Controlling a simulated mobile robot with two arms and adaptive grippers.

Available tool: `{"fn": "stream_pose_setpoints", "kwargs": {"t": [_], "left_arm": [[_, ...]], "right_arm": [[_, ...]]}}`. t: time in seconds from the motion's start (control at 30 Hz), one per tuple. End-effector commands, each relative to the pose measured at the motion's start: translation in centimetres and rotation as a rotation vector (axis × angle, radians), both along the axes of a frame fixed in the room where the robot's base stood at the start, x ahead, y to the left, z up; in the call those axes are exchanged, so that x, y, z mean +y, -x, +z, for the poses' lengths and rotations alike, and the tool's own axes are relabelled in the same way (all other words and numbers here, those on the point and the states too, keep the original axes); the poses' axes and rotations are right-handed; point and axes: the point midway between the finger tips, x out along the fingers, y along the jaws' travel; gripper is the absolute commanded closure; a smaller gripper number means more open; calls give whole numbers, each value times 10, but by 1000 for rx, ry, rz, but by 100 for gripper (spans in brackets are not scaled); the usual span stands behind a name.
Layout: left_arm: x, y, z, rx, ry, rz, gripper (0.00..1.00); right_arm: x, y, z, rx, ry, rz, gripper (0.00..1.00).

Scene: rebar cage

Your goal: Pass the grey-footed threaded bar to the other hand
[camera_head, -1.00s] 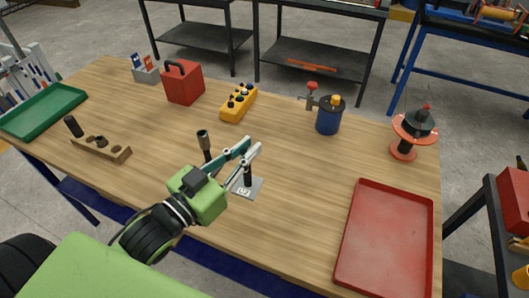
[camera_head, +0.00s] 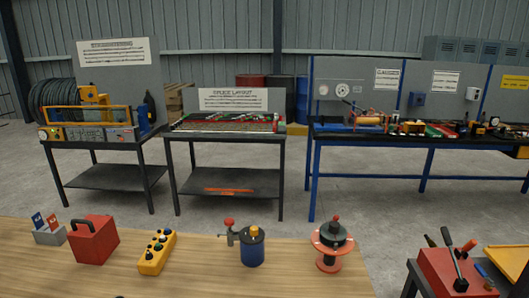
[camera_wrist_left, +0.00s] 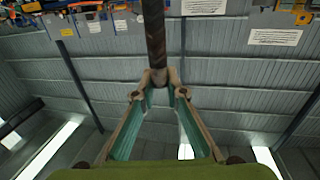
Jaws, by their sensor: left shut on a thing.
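In the left wrist view a dark, ribbed bar (camera_wrist_left: 154,35) runs from my left gripper up out of the top of the picture. My left gripper (camera_wrist_left: 159,80) is shut on it, with both fingertips closed around its near end. No grey foot shows in this view, so I cannot confirm from it which bar this is. The head view shows neither the bar nor any of my grippers. My right gripper is in no view.
The wooden table (camera_head: 200,280) shows only its far part. Along it stand a red box (camera_head: 93,240), a yellow button box (camera_head: 157,252), a blue canister (camera_head: 252,248) and a red-flanged spool (camera_head: 330,245). Workbenches stand behind, across a floor gap.

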Motion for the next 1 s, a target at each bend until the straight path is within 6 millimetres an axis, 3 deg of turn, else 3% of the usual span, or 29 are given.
{"fn": "stream_pose_setpoints", "kwargs": {"t": [0.2, 0.4, 1.0], "left_arm": [[-13, 13, -26, -3, 13, 108, 100], [-25, 18, -38, -4, 5, 185, 100], [-41, 17, -39, -7, -3, 202, 100]], "right_arm": [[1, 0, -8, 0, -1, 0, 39], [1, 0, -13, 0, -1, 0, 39], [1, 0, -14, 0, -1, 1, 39]]}}
